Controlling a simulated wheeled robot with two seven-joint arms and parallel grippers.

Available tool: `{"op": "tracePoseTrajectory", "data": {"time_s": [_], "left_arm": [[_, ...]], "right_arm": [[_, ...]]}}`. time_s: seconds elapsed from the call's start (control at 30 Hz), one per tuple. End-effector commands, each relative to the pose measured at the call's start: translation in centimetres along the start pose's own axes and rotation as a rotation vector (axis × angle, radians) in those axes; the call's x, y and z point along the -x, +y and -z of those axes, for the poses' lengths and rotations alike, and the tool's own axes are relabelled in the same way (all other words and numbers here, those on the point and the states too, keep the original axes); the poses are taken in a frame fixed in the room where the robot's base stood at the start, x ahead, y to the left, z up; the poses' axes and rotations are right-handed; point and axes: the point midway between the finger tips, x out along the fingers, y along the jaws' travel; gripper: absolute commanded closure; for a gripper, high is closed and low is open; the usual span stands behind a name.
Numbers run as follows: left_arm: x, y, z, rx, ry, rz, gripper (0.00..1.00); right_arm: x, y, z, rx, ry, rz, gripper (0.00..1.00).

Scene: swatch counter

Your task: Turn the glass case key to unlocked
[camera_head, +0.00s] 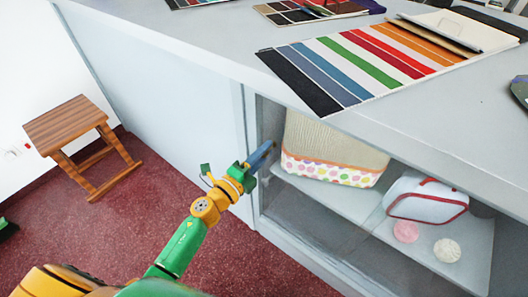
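The glass case (464,153) is the pale grey counter's front, with shelves behind what looks like a glass pane. My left gripper (265,152) is at the left edge of this front, close to the upright frame. Its slim blue-grey tip points up and right toward the pane. I cannot tell whether it touches the frame or pane, or whether its fingers are open or shut. No key or lock can be made out; the gripper covers part of that edge. My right gripper is not in view.
Inside the case are a beige basket with a dotted band (330,150), a white bag with red trim (428,200) and two small round items (447,250). A wooden stool (66,124) stands left on red floor.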

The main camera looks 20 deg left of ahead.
Motion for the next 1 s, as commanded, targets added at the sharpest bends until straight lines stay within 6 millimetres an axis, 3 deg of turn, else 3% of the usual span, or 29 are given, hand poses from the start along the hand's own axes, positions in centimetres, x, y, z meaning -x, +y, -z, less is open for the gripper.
{"op": "tracePoseTrajectory", "data": {"time_s": [0.03, 0.1, 0.57, 1.0], "left_arm": [[0.0, 0.0, 0.0, 0.0, 0.0, 0.0, 0.83], [0.0, 0.0, 0.0, 0.0, 0.0, 0.0, 1.0], [0.0, -0.1, -0.1, 0.047, -0.001, -0.001, 1.0], [0.1, -0.2, -0.1, 0.391, -0.003, -0.002, 1.0]], "right_arm": [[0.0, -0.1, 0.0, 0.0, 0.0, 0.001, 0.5], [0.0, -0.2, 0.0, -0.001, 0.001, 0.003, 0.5], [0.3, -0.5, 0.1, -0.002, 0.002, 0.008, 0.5], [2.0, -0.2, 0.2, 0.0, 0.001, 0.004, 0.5]]}}
